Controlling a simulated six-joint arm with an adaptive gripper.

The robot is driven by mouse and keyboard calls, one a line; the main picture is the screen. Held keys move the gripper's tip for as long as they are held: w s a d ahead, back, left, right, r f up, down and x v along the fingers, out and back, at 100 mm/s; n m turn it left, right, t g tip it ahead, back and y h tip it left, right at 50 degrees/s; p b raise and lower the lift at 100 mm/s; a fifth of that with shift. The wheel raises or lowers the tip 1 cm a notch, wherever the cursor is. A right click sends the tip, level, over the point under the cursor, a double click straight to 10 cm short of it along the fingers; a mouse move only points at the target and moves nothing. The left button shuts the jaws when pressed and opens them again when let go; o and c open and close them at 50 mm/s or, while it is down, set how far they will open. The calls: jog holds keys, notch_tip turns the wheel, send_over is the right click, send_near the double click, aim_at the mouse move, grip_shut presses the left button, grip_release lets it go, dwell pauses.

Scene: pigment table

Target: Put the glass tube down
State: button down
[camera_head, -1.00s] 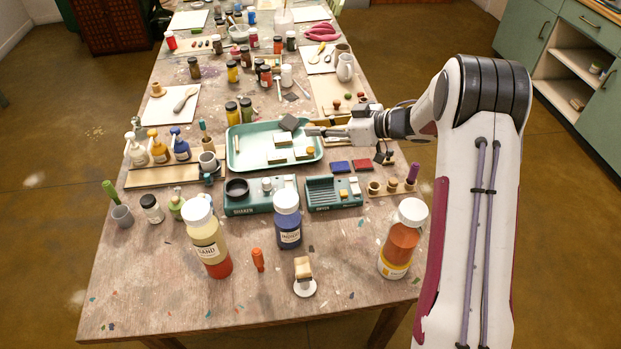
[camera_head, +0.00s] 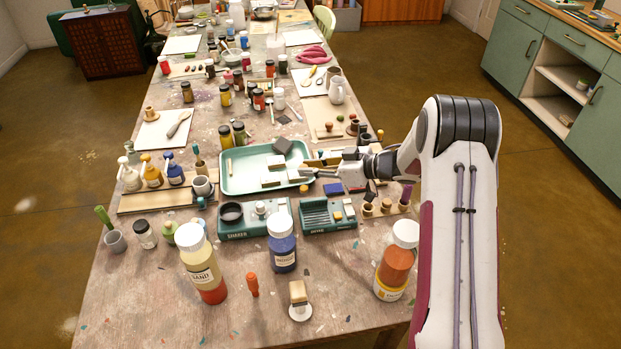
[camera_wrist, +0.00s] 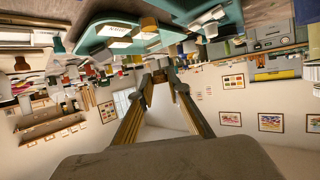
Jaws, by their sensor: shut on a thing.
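My gripper (camera_head: 312,167) reaches in from the right, over the right side of the green tray (camera_head: 222,186). Its fingers are closed together on a thin thing. In the wrist view the two fingers (camera_wrist: 160,78) come together with a small brownish patch between the tips. The glass tube's outline is not clear in either view, and its ends and tilt cannot be told. The tray holds a dark grey block (camera_head: 283,145), several pale blocks and a thin yellowish stick (camera_head: 229,167) at its left.
The shaker (camera_head: 238,232) and dryer (camera_head: 328,226) stand in front of the tray. Blue (camera_head: 333,189) and red pads lie to its right, with small wooden cups (camera_head: 368,209) nearby. Sand (camera_head: 203,275), indigo (camera_head: 282,252) and orange (camera_head: 393,270) bottles stand nearer the front.

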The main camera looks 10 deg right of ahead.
jog(key=shift+f, duration=0.1)
jog(key=shift+f, duration=1.85)
jog(key=shift+f, duration=0.1)
jog(key=c, duration=1.9)
grip_release()
jog(key=v, duration=1.2)
